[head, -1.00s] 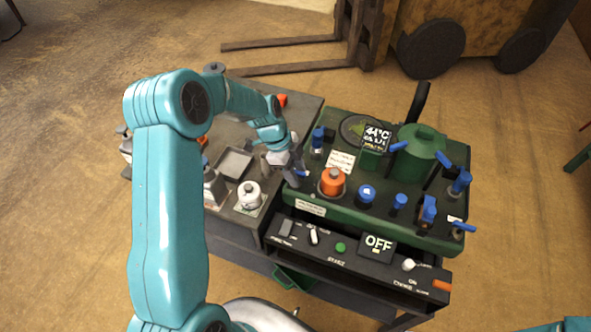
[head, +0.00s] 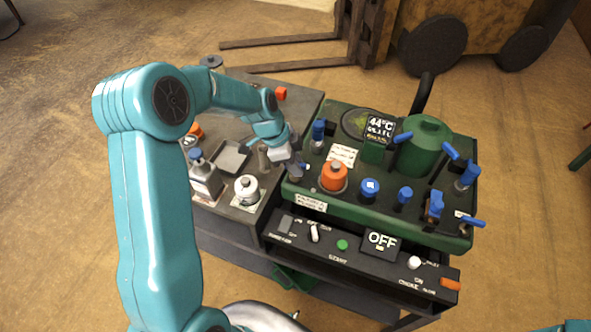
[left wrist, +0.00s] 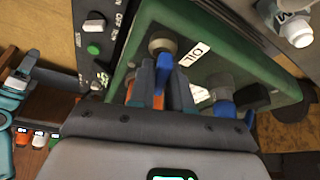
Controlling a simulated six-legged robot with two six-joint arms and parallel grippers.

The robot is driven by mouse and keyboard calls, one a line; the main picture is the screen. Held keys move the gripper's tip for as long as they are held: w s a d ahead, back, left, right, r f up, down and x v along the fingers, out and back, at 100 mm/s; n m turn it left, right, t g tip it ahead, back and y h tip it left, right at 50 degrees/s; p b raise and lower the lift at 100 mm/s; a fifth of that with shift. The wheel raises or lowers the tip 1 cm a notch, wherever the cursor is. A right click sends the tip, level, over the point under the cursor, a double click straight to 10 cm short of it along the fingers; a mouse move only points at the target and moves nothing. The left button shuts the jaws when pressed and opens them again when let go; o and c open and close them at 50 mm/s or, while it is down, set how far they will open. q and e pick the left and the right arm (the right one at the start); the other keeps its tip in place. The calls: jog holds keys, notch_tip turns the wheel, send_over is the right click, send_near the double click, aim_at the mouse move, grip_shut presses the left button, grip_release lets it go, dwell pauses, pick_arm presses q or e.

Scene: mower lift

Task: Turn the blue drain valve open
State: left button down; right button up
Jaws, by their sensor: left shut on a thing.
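The green machine (head: 385,212) stands at the right end of the bench. My left gripper (head: 299,169) is at its left edge, beside the orange cap (head: 333,177). A small bit of the blue drain valve (head: 307,166) shows at the fingertips. In the left wrist view the two fingers of my left gripper (left wrist: 163,78) are close together, shut on the valve handle, with a little blue and orange between them. The fingers hide most of the handle, so its exact angle cannot be read. My right gripper is out of view.
Several other blue handles, such as the tall one (head: 318,136) and the round knob (head: 369,190), stand on the machine. The control panel (head: 345,250) with an OFF display (head: 382,241) lies in front. A white-capped bottle (head: 247,190) stands on the bench to the left.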

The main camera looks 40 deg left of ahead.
pick_arm(q)
jog(key=n+t+b, duration=0.1)
jog(key=n+b, duration=0.1)
jog(key=shift+f+n+y, duration=0.15)
jog(key=shift+n+y, duration=0.15)
jog(key=shift+n, duration=0.1)
jog(key=n+t+y+b, duration=0.1)
jog(key=n+b, duration=0.2)
jog(key=n, duration=0.1)
jog(key=n+y+b, duration=0.1)
jog(key=n+b, duration=0.2)
jog(key=n+y+b, duration=0.1)
jog(key=n+b, duration=0.2)
jog(key=shift+y, duration=0.3)
jog(key=shift+r+n+y+b, duration=0.2)
jog(key=shift+n+y+b, duration=0.2)
jog(key=shift+n+b, duration=0.6)
jog(key=c, duration=1.1)
grip_release()
jog(key=shift+c, duration=0.2)
